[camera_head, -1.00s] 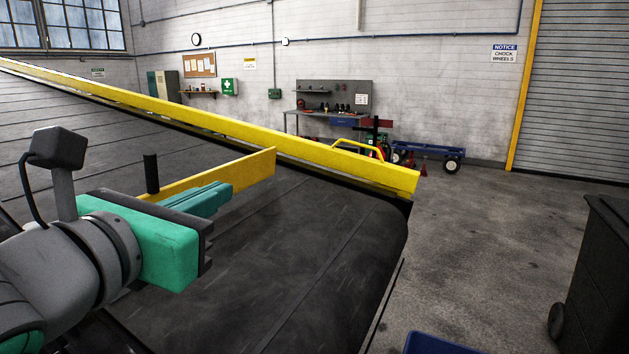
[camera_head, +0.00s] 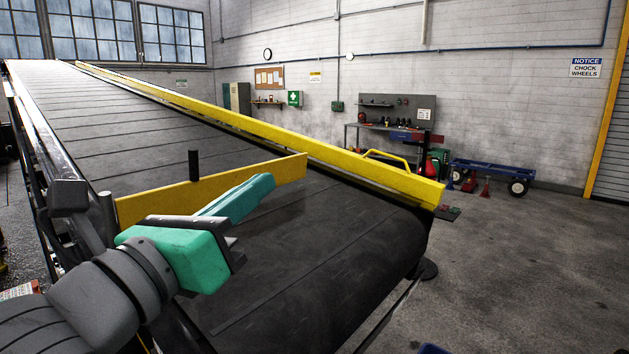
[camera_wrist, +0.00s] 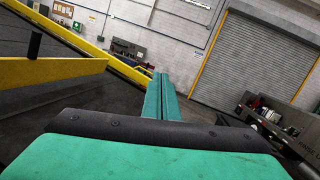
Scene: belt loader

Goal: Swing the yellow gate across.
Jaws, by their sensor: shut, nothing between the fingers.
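The yellow gate (camera_head: 222,190) is a flat bar standing on edge above the dark belt. Its left end is by a grey post (camera_head: 108,209) at the belt's near left edge, and its right end comes close to the yellow side rail (camera_head: 270,133). A black upright peg (camera_head: 194,165) stands at the gate. My gripper (camera_head: 264,183), with teal fingers, is shut and empty on the near side of the gate. Its fingers overlap the gate in the picture; I cannot tell whether they touch. In the wrist view the gate (camera_wrist: 50,71) lies left of the shut fingers.
The belt (camera_head: 330,240) slopes up to the far left and is bare around the gate. A workbench (camera_head: 385,125) and a blue cart (camera_head: 490,172) stand by the back wall. The floor to the right is mostly clear.

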